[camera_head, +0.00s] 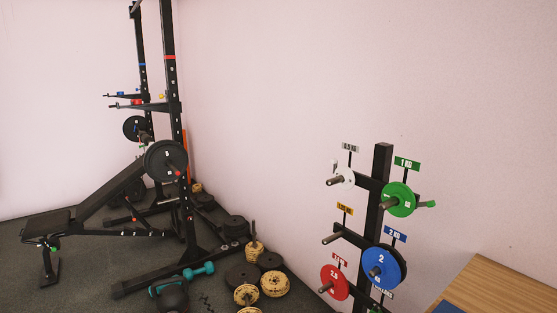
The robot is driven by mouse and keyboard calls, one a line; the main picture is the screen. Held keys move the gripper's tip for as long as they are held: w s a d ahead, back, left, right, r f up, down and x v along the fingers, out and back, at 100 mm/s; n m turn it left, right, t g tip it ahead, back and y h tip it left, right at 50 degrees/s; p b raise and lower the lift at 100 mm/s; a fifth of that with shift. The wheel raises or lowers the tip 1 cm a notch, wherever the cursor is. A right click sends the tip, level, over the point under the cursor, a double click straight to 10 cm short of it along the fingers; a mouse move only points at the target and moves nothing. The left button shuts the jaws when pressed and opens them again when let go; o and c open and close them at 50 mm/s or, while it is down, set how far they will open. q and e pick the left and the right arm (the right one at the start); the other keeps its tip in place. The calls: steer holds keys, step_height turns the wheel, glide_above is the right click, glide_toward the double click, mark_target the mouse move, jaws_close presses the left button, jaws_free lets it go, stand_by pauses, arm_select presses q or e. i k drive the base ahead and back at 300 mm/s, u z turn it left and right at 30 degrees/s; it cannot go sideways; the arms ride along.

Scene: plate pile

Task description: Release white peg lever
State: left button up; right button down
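A black plate tree (381,165) stands at the right of the head view, near the wall. Its upper left peg carries a small white piece (347,178), under a white label (349,147); I cannot make out whether this piece is a plate or a lever. Neither of my grippers shows.
A squat rack (174,110) with a bench (98,202) stands at the left. Loose plates (274,284), teal dumbbells (198,271) and a dark kettlebell (172,296) lie on the floor between rack and tree. A wooden surface (500,290) fills the lower right corner.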

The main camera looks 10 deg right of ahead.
mark_target(333, 161)
steer(key=u, duration=0.2)
steer(key=i, duration=1.8)
steer(key=z, duration=0.55)
